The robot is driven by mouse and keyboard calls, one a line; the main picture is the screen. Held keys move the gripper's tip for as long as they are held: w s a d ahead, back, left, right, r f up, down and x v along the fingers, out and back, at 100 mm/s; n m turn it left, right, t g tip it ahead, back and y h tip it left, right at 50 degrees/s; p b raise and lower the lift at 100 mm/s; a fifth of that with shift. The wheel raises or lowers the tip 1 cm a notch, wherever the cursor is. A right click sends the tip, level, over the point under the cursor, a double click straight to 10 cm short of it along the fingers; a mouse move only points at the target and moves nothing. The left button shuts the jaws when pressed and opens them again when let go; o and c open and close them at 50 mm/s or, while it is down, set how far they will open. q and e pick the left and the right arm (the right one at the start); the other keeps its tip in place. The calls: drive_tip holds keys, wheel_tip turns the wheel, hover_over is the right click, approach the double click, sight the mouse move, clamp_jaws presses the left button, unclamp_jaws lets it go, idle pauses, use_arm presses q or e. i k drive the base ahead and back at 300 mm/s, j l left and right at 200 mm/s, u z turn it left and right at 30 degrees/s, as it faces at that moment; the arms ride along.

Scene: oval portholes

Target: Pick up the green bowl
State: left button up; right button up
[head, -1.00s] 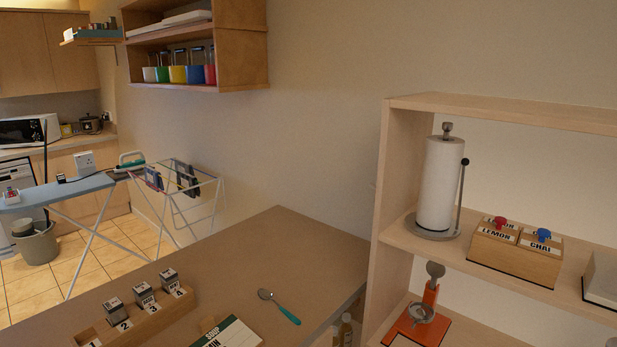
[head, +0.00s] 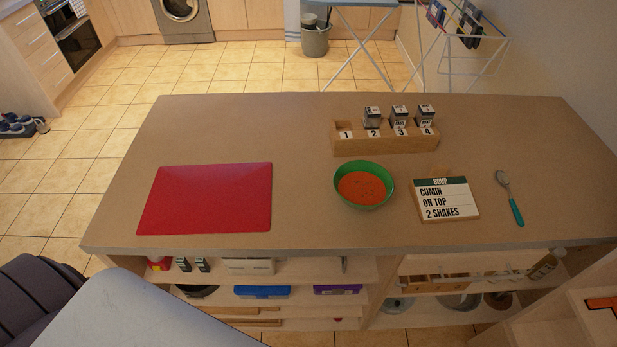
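Neither of my grippers shows in the head view, so nothing is seen touching the bowl.
A red mat (head: 206,198) lies to the left of the bowl. A wooden rack (head: 385,143) with several small shakers stands behind it. A soup card (head: 446,199) and a teal-handled spoon (head: 510,197) lie to the right. Shelves (head: 260,270) under the counter hold various items.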

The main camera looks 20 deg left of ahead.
sight(364, 185)
drive_tip(key=u, duration=0.3)
drive_tip(key=i+j, duration=0.1)
drive_tip(key=j, duration=0.5)
drive_tip(key=i+j+z, duration=0.1)
drive_tip(key=j, duration=0.5)
drive_tip(key=i+j, duration=0.1)
drive_tip(key=j, duration=0.45)
